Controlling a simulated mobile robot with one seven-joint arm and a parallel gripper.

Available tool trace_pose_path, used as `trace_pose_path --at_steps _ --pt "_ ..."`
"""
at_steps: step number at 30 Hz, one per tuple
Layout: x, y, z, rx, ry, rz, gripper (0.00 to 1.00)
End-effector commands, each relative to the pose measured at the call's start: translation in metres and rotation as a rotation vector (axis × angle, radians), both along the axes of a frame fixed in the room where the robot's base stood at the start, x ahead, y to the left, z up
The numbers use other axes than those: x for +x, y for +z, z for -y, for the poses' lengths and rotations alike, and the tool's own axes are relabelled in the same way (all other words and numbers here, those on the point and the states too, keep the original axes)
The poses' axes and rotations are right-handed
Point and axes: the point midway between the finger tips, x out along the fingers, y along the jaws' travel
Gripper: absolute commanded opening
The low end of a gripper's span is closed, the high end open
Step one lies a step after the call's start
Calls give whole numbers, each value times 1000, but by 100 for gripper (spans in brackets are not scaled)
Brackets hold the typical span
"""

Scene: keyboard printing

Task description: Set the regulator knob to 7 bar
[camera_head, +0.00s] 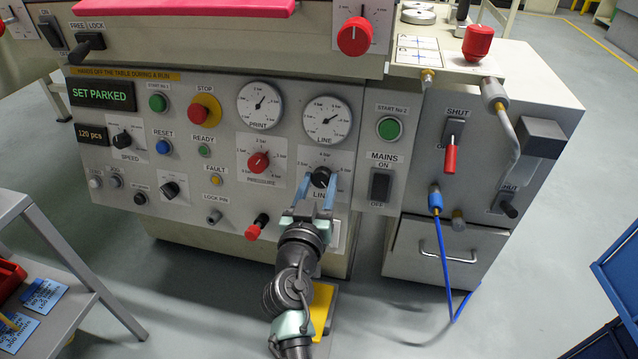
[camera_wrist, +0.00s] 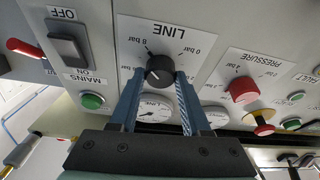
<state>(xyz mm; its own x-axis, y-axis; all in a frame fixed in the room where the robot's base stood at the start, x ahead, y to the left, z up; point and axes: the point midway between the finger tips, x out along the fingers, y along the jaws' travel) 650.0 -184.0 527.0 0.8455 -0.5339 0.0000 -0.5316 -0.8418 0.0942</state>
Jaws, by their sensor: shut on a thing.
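The regulator knob is a black round knob (camera_head: 320,176) on the white LINE scale plate (camera_head: 343,161). It also shows in the wrist view, where the black knob (camera_wrist: 160,69) sits beside upside-down print with 0 bar and 8 bar marks. My gripper (camera_head: 318,188) has its blue fingers on either side of the knob and is shut on it. In the wrist view my fingers (camera_wrist: 160,78) flank the knob. The knob's pointer setting is too small to read. The LINE gauge (camera_head: 326,121) is above the knob, its needle pointing up and right.
The red PRESSURE knob (camera_head: 258,162) is left of the LINE knob, with the PRINT gauge (camera_head: 260,105) above it. The black MAINS switch (camera_head: 380,185) is close on the right. A red-capped knob (camera_head: 257,227) sticks out at lower left.

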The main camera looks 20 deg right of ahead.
Motion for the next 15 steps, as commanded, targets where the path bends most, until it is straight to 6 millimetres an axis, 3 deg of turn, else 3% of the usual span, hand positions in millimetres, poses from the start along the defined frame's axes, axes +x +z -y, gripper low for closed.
trace_pose_path --at_steps 15 --pt "-1 2 1 -91 35 -64 0"
